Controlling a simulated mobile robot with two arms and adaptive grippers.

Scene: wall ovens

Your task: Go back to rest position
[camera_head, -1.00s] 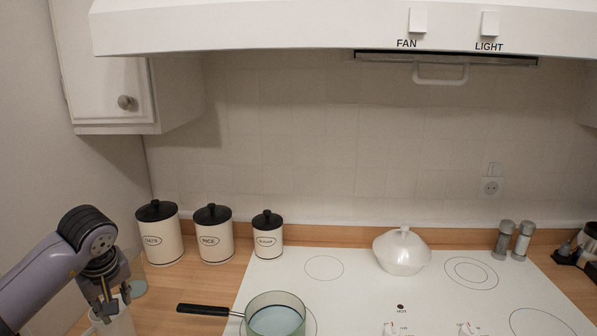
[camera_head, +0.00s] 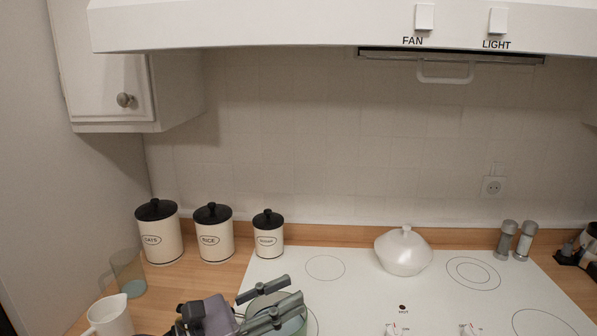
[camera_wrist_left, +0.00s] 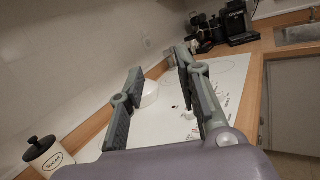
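My right gripper is not in view.
A white pitcher (camera_head: 110,316) and a clear glass (camera_head: 128,272) stand at the left. Three canisters (camera_head: 213,234) line the back. A white lidded bowl (camera_head: 403,251) sits on the cooktop (camera_head: 350,285), with shakers (camera_head: 515,240) at the right. The range hood (camera_head: 300,25) overhangs.

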